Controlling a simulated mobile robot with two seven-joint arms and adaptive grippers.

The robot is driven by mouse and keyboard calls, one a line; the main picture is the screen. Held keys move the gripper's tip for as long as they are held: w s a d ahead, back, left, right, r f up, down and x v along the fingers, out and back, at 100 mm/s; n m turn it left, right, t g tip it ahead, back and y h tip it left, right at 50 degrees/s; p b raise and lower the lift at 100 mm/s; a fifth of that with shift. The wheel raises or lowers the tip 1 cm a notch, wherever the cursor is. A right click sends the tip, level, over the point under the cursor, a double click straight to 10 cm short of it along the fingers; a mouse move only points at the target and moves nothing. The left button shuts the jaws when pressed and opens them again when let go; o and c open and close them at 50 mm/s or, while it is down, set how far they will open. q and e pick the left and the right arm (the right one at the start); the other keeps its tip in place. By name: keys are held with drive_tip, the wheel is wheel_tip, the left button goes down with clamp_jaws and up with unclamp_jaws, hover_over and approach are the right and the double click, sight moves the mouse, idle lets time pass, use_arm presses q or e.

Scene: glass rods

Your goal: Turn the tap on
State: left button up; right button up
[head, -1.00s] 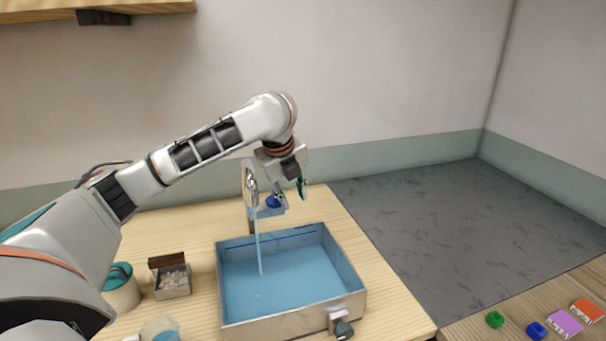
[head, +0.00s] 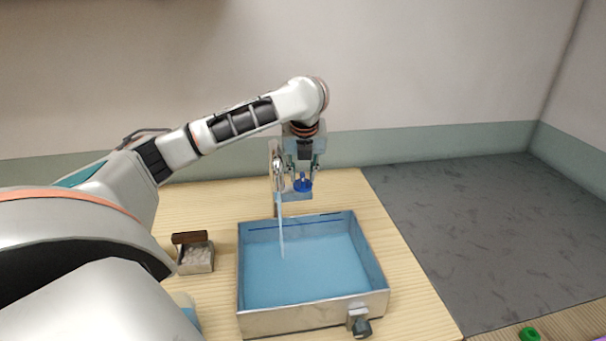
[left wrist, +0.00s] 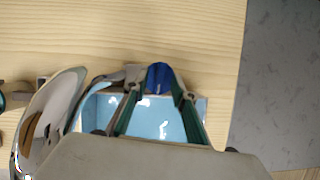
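The tap (head: 277,165) is a pale upright spout at the back of the basin, with a blue knob (head: 303,184) to its right. A thin pale stream (head: 282,240) hangs from the spout into the blue-filled metal basin (head: 312,316). My left gripper (head: 303,178) points down over the knob, one finger on each side. In the left wrist view the blue knob (left wrist: 159,76) lies between the fingertips (left wrist: 159,92). The fingers look spread apart around it; whether they touch it is not clear. My right gripper is not in view.
A small box of pale pieces (head: 196,258) stands left of the basin. A dark-ended valve (head: 360,324) sticks out at the basin's front right. A green item (head: 529,334) lies at the lower right edge. The wooden table (head: 405,270) is bare right of the basin.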

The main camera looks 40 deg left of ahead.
use_arm(q)
drive_tip(key=shift+w+a+f, duration=0.1)
drive_tip(key=shift+f, duration=0.3)
clamp_jaws()
drive_tip(key=shift+n, duration=0.8)
